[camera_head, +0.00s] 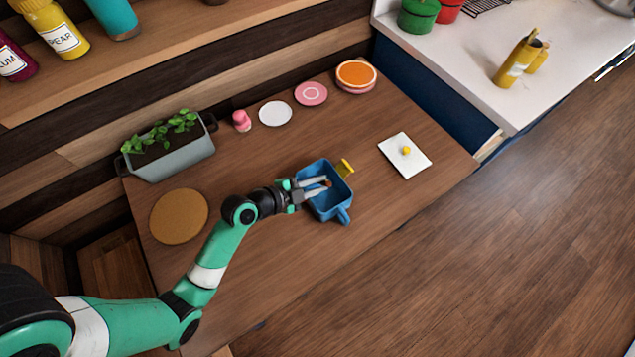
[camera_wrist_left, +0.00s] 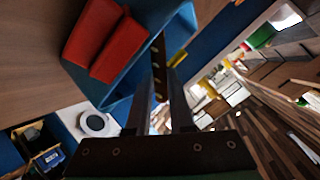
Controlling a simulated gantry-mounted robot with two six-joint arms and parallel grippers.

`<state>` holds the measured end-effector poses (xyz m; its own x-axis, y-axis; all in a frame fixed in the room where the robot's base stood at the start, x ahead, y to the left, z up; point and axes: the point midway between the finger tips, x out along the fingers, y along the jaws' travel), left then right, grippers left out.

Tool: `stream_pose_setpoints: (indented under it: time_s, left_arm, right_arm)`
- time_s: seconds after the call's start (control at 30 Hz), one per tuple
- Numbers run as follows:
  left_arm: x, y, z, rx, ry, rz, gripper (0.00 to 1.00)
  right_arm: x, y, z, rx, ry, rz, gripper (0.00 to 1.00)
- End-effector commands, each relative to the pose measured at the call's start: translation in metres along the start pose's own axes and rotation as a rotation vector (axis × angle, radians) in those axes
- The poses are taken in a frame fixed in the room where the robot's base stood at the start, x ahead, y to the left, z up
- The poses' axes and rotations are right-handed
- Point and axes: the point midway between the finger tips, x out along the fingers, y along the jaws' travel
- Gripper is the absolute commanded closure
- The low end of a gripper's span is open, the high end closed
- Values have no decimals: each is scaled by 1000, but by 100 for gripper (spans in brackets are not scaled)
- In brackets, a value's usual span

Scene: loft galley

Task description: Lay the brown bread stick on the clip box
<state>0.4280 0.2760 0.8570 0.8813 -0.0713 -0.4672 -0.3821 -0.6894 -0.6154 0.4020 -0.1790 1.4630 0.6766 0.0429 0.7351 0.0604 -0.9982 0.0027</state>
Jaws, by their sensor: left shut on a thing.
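A blue open box (camera_head: 343,213) with a handle-like part stands on the wooden table; I take it as the clip box. It also shows in the wrist view (camera_wrist_left: 150,20), with two red-orange blocks (camera_wrist_left: 103,45) beside its blue wall. My left gripper (camera_head: 326,183) is over the box, shut on a narrow dark-brown spotted stick (camera_wrist_left: 157,65), which looks like the bread stick. In the head view only a small brown bit shows at the fingertips. I cannot tell whether the stick touches the box. My right gripper is not in view.
A yellow piece (camera_head: 345,167) sits at the box's far edge. A white board with a yellow ball (camera_head: 406,150) lies to the right. A round brown mat (camera_head: 179,216), planter (camera_head: 180,160), white plate (camera_head: 275,113) and pink plate (camera_head: 311,93) stand around. The table's near side is clear.

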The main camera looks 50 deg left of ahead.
Motion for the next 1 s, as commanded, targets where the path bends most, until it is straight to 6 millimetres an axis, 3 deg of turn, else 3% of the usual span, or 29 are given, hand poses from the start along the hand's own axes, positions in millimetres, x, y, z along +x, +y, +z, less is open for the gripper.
stream_pose_setpoints:
  time_s: [0.47, 0.5, 0.67, 1.0]
  left_arm:
    - [6, 7, 8, 0, 0, 0, 100]
    - [6, 7, 8, 0, 0, 0, 73]
    - [6, 7, 8, 0, 0, 0, 45]
    - [6, 9, 9, -1, -2, 4, 45]
  right_arm:
    - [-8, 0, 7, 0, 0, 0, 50]
    - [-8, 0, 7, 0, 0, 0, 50]
    - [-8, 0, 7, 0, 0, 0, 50]
    - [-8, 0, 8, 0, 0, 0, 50]
